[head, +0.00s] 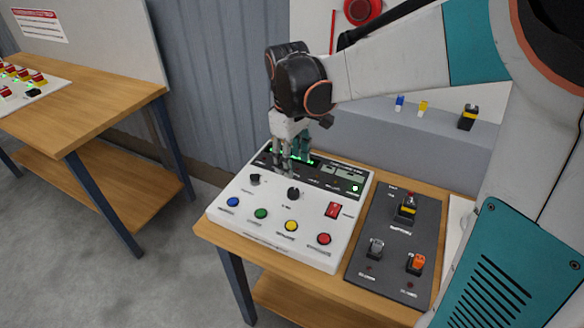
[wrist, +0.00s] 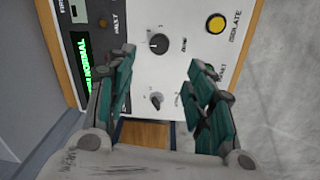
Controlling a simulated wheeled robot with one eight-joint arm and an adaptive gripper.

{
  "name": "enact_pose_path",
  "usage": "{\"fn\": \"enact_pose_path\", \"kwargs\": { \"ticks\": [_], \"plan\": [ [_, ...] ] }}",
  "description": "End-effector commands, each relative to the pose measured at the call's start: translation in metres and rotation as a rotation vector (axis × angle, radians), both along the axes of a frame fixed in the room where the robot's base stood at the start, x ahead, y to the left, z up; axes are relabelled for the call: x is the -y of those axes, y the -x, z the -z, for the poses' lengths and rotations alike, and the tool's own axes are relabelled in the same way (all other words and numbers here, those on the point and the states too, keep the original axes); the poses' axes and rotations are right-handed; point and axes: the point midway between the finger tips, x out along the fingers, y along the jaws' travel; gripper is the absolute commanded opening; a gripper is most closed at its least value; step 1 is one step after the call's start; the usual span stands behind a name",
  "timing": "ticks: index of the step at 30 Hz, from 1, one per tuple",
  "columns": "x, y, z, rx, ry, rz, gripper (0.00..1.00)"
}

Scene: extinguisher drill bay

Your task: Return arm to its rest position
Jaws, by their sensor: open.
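My gripper (head: 290,155) hangs over the back left of a white control panel (head: 248,212) on a wooden table. It is open and empty. In the wrist view its two teal fingers (wrist: 162,105) are spread apart, with a black knob (wrist: 158,43) and a smaller knob (wrist: 156,101) in sight between and beyond them. My white and teal arm reaches in from the right of the head view, bent over the table. I cannot tell whether the fingertips touch the panel.
The panel has blue, green, yellow and red buttons and a red rocker switch (head: 333,210). A dark switch board (head: 398,240) lies to its right. A grey ledge (head: 400,130) with small items runs behind. Another wooden table (head: 95,105) stands at the left, with clear floor (head: 100,270) between.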

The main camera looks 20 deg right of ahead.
Motion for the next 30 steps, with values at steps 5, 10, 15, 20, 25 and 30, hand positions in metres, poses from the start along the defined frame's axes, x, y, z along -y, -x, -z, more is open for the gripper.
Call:
{"fn": "enact_pose_path", "kwargs": {
  "ticks": [5, 10, 15, 20, 25, 30],
  "plan": [
    [0.000, 0.000, -0.006, 0.000, 0.000, 0.000, 0.49],
    [0.000, 0.000, -0.005, 0.000, 0.000, 0.000, 0.49],
    [0.000, 0.000, -0.005, 0.000, 0.000, 0.000, 0.49],
    [0.000, 0.007, -0.010, 0.019, -0.003, 0.018, 0.49],
    [0.002, 0.031, -0.027, 0.091, -0.017, 0.086, 0.49],
    [0.003, 0.060, -0.042, 0.185, -0.041, 0.176, 0.49]
  ]
}}
